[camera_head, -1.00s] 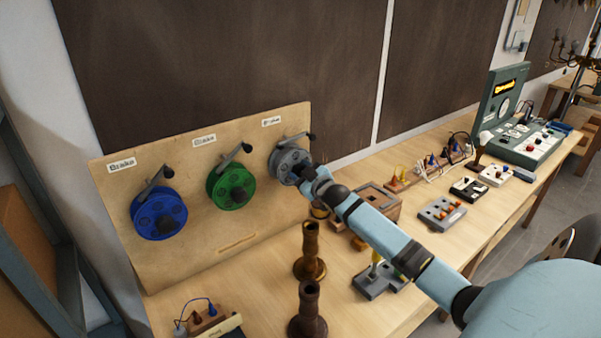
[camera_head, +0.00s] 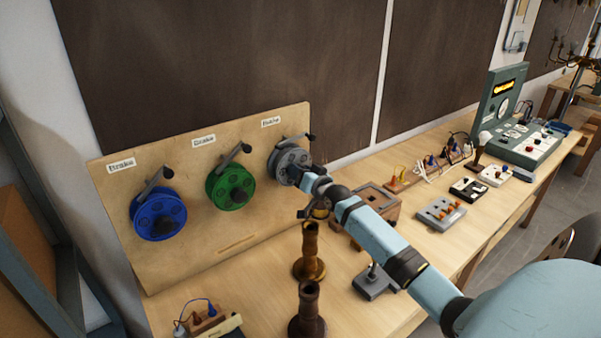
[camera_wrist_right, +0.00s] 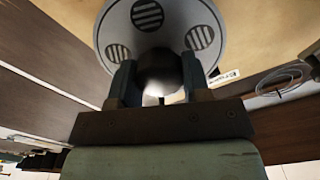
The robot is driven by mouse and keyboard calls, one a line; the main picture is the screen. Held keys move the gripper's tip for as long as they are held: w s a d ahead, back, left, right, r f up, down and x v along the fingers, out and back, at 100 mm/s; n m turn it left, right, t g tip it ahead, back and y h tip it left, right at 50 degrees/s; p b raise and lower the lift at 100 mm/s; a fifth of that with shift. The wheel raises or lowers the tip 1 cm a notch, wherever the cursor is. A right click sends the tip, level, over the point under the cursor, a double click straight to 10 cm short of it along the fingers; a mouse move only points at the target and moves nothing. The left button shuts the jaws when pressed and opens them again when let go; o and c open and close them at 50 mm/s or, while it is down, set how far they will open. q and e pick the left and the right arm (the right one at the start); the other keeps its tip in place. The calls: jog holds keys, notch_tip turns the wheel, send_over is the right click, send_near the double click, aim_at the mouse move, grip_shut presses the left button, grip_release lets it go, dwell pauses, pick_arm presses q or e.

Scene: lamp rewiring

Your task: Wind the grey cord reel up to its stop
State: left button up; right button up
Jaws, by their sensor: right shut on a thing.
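The grey cord reel (camera_head: 284,159) is mounted at the right end of the upright wooden board. A dark brake lever (camera_head: 295,139) sits above it, near a label. My right gripper (camera_head: 308,178) is at the reel's front. In the right wrist view, the grey reel face (camera_wrist_right: 205,15) with slotted round holes fills the top. There the two fingers of my right gripper (camera_wrist_right: 158,85) are on either side of a dark round knob (camera_wrist_right: 160,68), shut on it. The gripper hides part of the reel in the head view. My left gripper is not in view.
A green reel (camera_head: 230,186) and a blue reel (camera_head: 158,216) with their own levers are on the same board (camera_head: 195,255). Two brown turned posts (camera_head: 309,252) stand on the bench below. An open wooden box (camera_head: 378,203) and switch blocks lie behind my right arm.

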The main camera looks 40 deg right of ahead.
jog(key=shift+f+m, duration=0.1)
jog(key=shift+m, duration=1.2)
jog(key=o, duration=0.9)
jog(key=s+b, duration=0.1)
jog(key=s, duration=0.3)
jog(key=s+a+b, duration=0.1)
jog(key=s, duration=0.4)
jog(key=s+b, duration=0.1)
jog(key=s, duration=0.3)
jog(key=shift+s+a, duration=0.25)
jog(key=shift+s, duration=0.15)
